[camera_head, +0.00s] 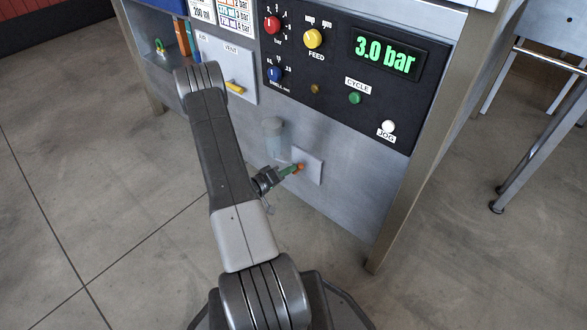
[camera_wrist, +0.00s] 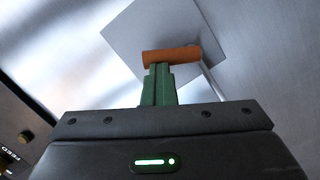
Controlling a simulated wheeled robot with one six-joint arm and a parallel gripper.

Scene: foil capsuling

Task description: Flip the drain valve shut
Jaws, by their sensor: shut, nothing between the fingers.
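The drain valve has an orange lever (camera_wrist: 172,55) in front of a square grey plate (camera_wrist: 146,30) on the machine's front. In the head view my gripper (camera_head: 292,170) reaches the lever from the left. The fingers hide part of the valve.
A black control panel (camera_head: 330,110) with knobs and a "3.0 bar" display (camera_head: 385,54) is above the valve. A yellow lever (camera_head: 235,87) sits on a vent plate to the upper left. A metal leg (camera_head: 385,235) stands at right. The floor is clear.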

